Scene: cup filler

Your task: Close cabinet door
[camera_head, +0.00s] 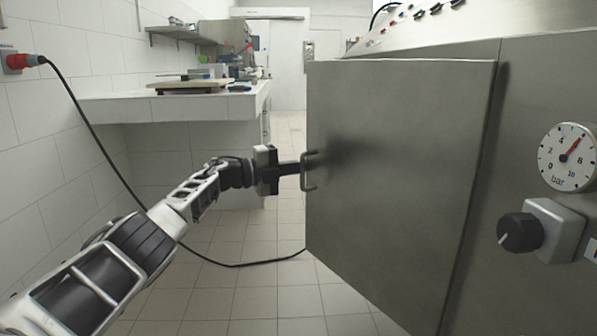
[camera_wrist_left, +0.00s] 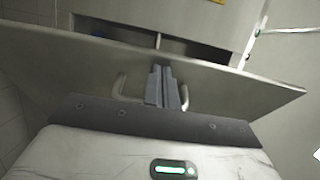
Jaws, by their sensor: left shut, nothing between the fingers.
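The grey metal cabinet door (camera_head: 400,170) stands open, swung out from the machine on its right edge. A small bar handle (camera_head: 310,171) is on its left side. My left gripper (camera_head: 296,168) is at the handle, with its fingers shut and pointing at the door. In the left wrist view the shut fingers (camera_wrist_left: 165,88) sit between the two ends of the handle (camera_wrist_left: 120,86), in front of the door (camera_wrist_left: 75,65). I cannot tell whether they touch the door. My right gripper is not in view.
The cabinet front (camera_head: 545,80) on the right carries a pressure gauge (camera_head: 568,157) and a black knob (camera_head: 520,233). A black cable (camera_head: 110,175) runs from a red wall plug (camera_head: 22,62) down across the floor. A white counter (camera_head: 190,108) stands at the back left. The tiled floor (camera_head: 250,300) is otherwise clear.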

